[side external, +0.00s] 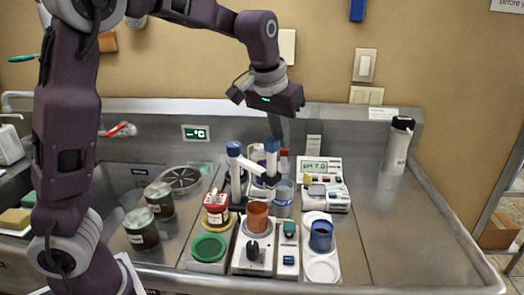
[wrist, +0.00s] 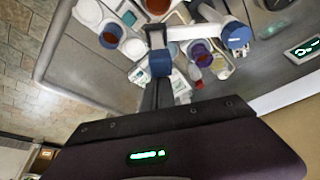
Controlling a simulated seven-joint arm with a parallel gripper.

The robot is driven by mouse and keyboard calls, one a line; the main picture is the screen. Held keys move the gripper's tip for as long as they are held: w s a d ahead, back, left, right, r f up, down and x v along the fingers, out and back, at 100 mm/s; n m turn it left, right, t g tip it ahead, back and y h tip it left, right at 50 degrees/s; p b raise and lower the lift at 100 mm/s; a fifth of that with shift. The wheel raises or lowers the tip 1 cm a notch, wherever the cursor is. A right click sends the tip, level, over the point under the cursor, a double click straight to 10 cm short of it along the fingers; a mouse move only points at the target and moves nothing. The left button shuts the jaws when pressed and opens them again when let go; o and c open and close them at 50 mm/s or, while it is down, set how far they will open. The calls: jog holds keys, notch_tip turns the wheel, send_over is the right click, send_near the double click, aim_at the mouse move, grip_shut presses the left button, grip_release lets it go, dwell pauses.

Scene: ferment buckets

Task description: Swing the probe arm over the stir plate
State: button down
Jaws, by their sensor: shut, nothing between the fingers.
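The probe arm (side external: 251,165) reaches from a blue-capped post to a blue-topped upright probe holder (side external: 271,163); in the wrist view its pale bar (wrist: 195,31) runs between two blue parts. The stir plate appears to be the white box with a dark knob (side external: 252,256), with an orange-brown cup (side external: 257,216) on top. The probe holder stands behind that cup, close to a clear beaker (side external: 284,191). My gripper (side external: 273,138) points down, shut and empty, at the probe holder's top. Whether they touch is unclear.
A pH meter (side external: 323,180) stands right of the probe holder. Dark jars (side external: 141,230) stand left.

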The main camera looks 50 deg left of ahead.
jog(key=shift+s+d, duration=0.2)
jog(key=shift+s, duration=0.55)
jog(key=shift+s+d, duration=0.15)
jog(key=shift+s, duration=0.55)
jog(key=shift+w+a, duration=0.1)
jog(key=shift+w, duration=0.7)
jog(key=shift+r, duration=3.05)
